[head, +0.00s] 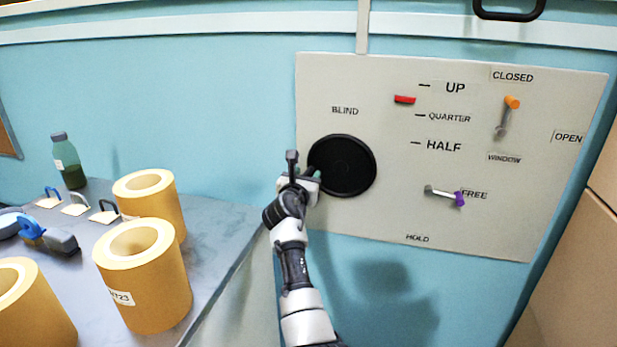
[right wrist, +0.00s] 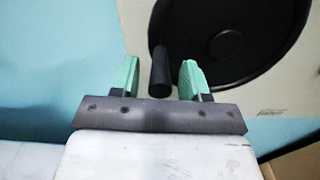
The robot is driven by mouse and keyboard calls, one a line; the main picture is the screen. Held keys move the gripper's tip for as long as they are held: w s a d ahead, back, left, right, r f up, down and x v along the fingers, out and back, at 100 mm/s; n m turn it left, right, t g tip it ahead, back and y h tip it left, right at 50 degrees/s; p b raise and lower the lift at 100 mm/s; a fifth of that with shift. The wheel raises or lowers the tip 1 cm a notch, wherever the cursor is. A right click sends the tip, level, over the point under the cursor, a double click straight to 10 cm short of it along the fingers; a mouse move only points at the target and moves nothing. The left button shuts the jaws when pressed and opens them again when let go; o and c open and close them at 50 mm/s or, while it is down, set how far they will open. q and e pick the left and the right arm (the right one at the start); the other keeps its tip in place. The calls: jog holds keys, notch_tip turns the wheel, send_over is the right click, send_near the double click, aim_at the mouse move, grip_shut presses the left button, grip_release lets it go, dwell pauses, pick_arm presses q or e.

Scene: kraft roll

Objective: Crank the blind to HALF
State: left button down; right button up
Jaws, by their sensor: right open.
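The black round blind crank (head: 343,166) is on a pale panel (head: 390,215); its disc also shows in the right wrist view (right wrist: 262,30). In that view its black handle (right wrist: 160,73) stands between the two green fingers of my right gripper (right wrist: 160,78). The gripper is open, with a gap on each side of the handle. In the head view my right gripper (head: 315,174) is at the disc's left edge and the handle cannot be made out clearly. The red blind marker (head: 405,99) is between the UP and QUARTER marks, above HALF (head: 443,146). My left gripper is not in view.
The panel also has an orange-tipped window lever (head: 512,102) near CLOSED and a purple-tipped lever (head: 459,199) by FREE. On the left, a grey table (head: 215,240) holds several kraft rolls (head: 150,290), a green bottle (head: 68,165) and a blue-and-grey tool (head: 45,235).

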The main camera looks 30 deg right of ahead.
jog(key=shift+s+a+r, duration=0.1)
jog(key=shift+a, duration=0.05)
jog(key=shift+c, duration=0.3)
grip_shut()
jog(key=shift+r, duration=0.1)
